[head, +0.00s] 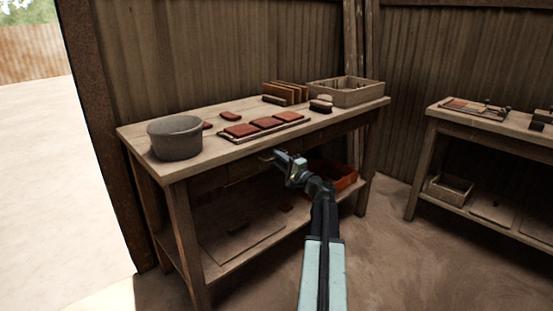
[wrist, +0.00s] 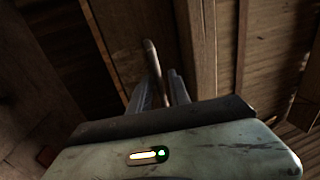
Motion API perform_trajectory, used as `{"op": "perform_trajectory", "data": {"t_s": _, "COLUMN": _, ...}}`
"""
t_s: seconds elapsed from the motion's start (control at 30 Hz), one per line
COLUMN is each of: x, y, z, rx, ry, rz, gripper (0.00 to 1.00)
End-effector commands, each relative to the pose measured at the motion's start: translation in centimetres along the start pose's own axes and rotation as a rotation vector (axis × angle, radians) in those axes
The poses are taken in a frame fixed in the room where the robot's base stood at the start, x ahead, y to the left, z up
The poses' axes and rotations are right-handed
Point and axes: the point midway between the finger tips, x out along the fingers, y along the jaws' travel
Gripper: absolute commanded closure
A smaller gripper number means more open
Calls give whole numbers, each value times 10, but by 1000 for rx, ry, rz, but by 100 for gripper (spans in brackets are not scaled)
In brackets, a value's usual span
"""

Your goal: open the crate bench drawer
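The wooden bench (head: 190,172) stands against the corrugated wall, with an open wooden crate (head: 345,95) on its back right. The drawer front (head: 212,182) sits below the bench top and looks flush or nearly so. My gripper (head: 268,155) is at the underside of the front edge, near the drawer. In the wrist view a thin bar-like handle (wrist: 153,60) runs down between the two fingertips (wrist: 161,86). The fingers stand close on either side of it. Whether both touch it cannot be told. The handle is hardly visible in the head view.
A reddish bin (head: 333,173) is on the lower shelf, behind my arm. A second bench (head: 480,119) stands right. Floor lies clear between the benches.

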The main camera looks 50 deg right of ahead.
Motion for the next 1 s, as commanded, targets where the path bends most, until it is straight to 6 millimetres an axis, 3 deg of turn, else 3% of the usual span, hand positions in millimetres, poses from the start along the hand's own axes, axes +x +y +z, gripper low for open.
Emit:
{"op": "perform_trajectory", "data": {"t_s": 0.03, "x": 0, "y": 0, "z": 0, "rx": 0, "ry": 0, "rz": 0, "gripper": 94}}
{"op": "perform_trajectory", "data": {"t_s": 0.07, "x": 0, "y": 0, "z": 0, "rx": 0, "ry": 0, "rz": 0, "gripper": 100}}
{"op": "perform_trajectory", "data": {"t_s": 1.0, "x": -2, "y": 0, "z": -2, "rx": -1, "ry": 3, "rz": 1, "gripper": 100}}
